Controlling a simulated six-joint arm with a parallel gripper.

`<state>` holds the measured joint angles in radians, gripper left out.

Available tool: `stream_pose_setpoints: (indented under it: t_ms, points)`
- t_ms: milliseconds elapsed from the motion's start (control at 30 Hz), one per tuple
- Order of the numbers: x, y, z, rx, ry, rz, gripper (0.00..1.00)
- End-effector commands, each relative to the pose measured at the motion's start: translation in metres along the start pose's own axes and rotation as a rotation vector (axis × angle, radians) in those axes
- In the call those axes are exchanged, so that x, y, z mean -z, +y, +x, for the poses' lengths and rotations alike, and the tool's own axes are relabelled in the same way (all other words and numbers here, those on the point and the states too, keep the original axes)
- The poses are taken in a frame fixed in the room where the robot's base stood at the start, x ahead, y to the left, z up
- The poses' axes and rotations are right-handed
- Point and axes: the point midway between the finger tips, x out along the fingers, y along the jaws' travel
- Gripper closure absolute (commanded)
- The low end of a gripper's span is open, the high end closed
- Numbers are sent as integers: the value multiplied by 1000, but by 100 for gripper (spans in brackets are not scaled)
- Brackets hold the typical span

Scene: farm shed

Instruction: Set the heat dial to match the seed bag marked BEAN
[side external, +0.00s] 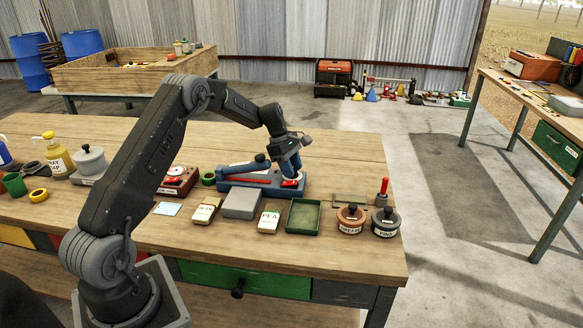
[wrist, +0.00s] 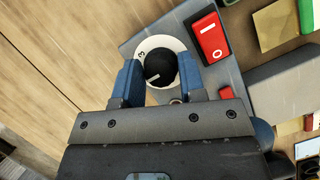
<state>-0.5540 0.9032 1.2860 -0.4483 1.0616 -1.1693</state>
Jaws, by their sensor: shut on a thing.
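A blue-grey device (side external: 240,182) stands on the bench under my gripper (side external: 289,168). In the wrist view its black dial knob (wrist: 160,69) has a white line and sits on a white disc (wrist: 143,46) marked 3. The other numbers are hidden or unreadable. My gripper (wrist: 159,80) has its blue fingers on both sides of the knob and is shut on it. A red switch (wrist: 210,38) marked I and O is beside the disc. A bag labelled PEA (side external: 268,222) lies in front. Another pale bag (side external: 206,211) has a label too small to read surely.
A grey block (side external: 241,204) and a green tray (side external: 303,216) lie in front of the device. Two lidded pots (side external: 351,219) stand at the right, near a red-handled tool (side external: 382,192). A red box with a dial (side external: 178,180) is at the left. The bench behind is clear.

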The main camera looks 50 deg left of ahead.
Motion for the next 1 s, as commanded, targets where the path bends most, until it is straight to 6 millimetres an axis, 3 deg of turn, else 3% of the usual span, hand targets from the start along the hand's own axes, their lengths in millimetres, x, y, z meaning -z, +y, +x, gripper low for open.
stream_pose_setpoints:
  t_ms: [467, 1000]
  points:
    - [0, 1, 0, 52, 1, 122, 86]
    - [-1, 2, 0, 240, 0, 575, 86]
